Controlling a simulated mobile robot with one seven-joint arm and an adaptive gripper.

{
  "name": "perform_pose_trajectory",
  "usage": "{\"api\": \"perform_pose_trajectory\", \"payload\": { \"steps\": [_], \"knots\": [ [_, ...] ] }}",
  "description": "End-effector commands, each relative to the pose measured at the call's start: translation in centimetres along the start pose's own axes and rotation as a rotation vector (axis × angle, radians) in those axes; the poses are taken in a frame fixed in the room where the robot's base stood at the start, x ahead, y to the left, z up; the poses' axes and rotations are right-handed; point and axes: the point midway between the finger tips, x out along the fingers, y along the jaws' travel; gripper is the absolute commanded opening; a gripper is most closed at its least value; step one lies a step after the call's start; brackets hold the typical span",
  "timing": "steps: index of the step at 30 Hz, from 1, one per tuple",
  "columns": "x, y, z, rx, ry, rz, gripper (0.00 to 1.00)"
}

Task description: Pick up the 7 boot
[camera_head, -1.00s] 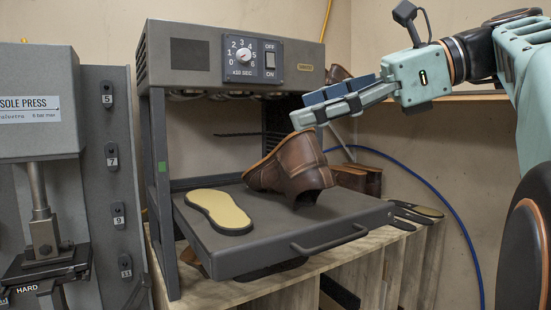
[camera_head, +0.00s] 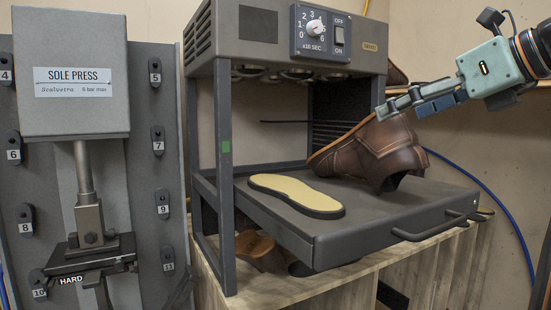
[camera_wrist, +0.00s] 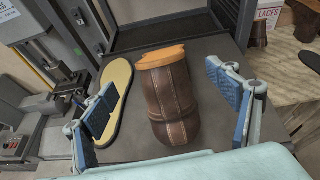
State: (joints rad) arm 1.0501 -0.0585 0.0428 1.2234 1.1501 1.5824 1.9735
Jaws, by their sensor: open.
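My gripper (camera_head: 390,108) is at the boot's upper side in the head view, coming from the upper right. In the wrist view my gripper (camera_wrist: 165,98) is open, with one blue-padded finger on each side of the boot (camera_wrist: 172,100) and gaps between. A tan-topped sole (camera_head: 297,194) lies flat on the tray left of the boot.
The heater (camera_head: 225,105) stands over the tray's back. The tray handle (camera_head: 435,228) sticks out at front. The sole press (camera_head: 75,85) and a board with numbered hooks, 7 (camera_head: 158,141) among them, stand left. A blue cable runs along the wall.

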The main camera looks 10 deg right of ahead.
Motion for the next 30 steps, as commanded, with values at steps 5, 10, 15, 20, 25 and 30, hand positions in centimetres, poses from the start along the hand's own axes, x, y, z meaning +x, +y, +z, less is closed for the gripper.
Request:
{"api": "perform_pose_trajectory", "payload": {
  "steps": [5, 10, 15, 20, 25, 30],
  "knots": [
    [2.6, -0.1, -0.2, 0.004, 0.002, -0.001, 0.81],
    [4.8, -0.1, -0.1, 0.004, 0.001, -0.001, 0.81],
    [5.9, -0.1, -0.2, 0.003, 0.002, -0.002, 0.81],
    [8.1, -0.2, -0.5, 0.004, 0.001, -0.001, 0.81],
    [10.2, -0.3, -0.6, 0.004, 0.001, -0.002, 0.81],
    [10.6, -0.3, -0.6, 0.003, 0.001, -0.004, 0.81]
  ]
}}
